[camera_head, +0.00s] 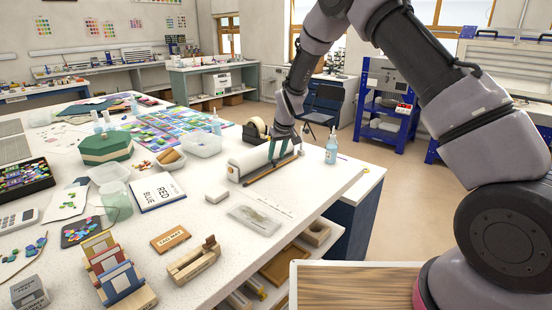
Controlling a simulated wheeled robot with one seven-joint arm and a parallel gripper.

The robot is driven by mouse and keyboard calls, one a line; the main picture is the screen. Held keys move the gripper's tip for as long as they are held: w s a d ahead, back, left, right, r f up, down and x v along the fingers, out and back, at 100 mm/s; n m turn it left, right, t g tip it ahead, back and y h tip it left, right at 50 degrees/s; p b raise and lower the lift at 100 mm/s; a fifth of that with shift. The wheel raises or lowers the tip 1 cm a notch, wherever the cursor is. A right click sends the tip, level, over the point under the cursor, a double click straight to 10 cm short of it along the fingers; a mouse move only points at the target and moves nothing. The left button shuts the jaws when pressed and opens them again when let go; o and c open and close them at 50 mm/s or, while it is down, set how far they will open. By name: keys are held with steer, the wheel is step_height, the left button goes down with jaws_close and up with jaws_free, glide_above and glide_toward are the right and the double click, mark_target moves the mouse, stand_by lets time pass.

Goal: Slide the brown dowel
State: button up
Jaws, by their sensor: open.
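The brown dowel (258,176) is a thin rod lying on the white worktop, along the front side of a white roll (250,160). My gripper (285,157) is open and points down at the far right part of the dowel and roll. Its teal fingers stand apart, close to the dowel's far end, and partly hide the roll behind them. I cannot tell whether the fingertips touch the dowel or lie around it.
The worktop (205,250) is crowded on the left. A blue bottle (331,148) stands right of my gripper, and a black tape dispenser (256,130) behind it. A clear flat packet (254,220) and a white block (216,195) lie in front. The table edge is close on the right.

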mark_target(275, 165)
steer(key=shift+x, duration=1.25)
jaws_close()
stand_by(0.5)
